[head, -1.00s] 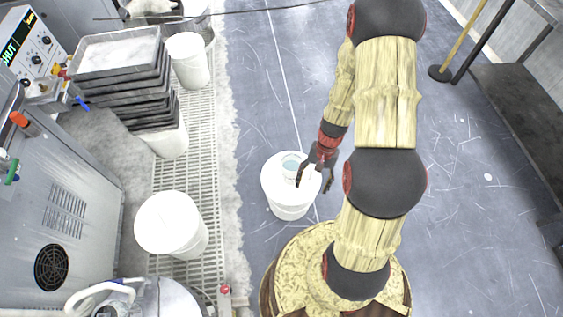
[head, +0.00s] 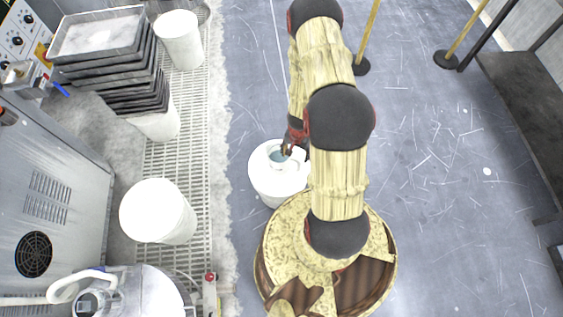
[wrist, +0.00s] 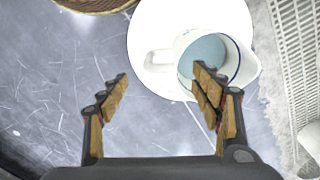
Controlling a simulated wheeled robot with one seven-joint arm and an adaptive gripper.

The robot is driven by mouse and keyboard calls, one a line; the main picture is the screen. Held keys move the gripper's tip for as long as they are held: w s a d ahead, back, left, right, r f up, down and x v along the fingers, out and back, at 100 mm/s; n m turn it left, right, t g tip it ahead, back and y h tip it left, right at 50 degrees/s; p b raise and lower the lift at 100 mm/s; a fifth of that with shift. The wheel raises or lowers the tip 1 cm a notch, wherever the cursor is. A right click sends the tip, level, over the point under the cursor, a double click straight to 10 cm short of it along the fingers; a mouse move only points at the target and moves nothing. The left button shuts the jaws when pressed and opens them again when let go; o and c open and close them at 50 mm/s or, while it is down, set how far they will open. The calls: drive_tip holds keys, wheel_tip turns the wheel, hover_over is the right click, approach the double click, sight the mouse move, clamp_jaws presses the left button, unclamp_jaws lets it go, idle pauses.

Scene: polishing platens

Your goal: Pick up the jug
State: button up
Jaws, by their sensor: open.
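The jug (head: 277,164) is white with pale blue liquid in it, and it stands upright on a white round bucket (head: 272,190) on the floor. In the wrist view the jug (wrist: 243,66) is upper right, with its handle (wrist: 157,61) pointing left. My gripper (wrist: 161,77) is open and empty above it. The right finger overlaps the jug's opening in the picture and the left finger is to the left of the handle; I cannot tell whether either touches. In the head view my gripper (head: 290,147) is at the jug's far right side, partly hidden by my arm.
At left are white buckets (head: 157,212) on a floor grating (head: 190,125), a stack of grey trays (head: 125,85) and a grey machine (head: 55,190). Stands with poles (head: 362,66) and a dark bench (head: 520,110) are at right. The floor between is clear.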

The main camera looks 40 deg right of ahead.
sight(295, 159)
wheel_tip(295, 159, down, 6)
drive_tip(key=b, duration=0.3)
drive_tip(key=shift+s+r+b, duration=0.1)
drive_tip(key=shift+r+b, duration=0.05)
drive_tip(key=shift+b, duration=0.15)
drive_tip(key=shift+r, duration=0.1)
drive_tip(key=shift+c, duration=1.1)
drive_tip(key=c, duration=1.5)
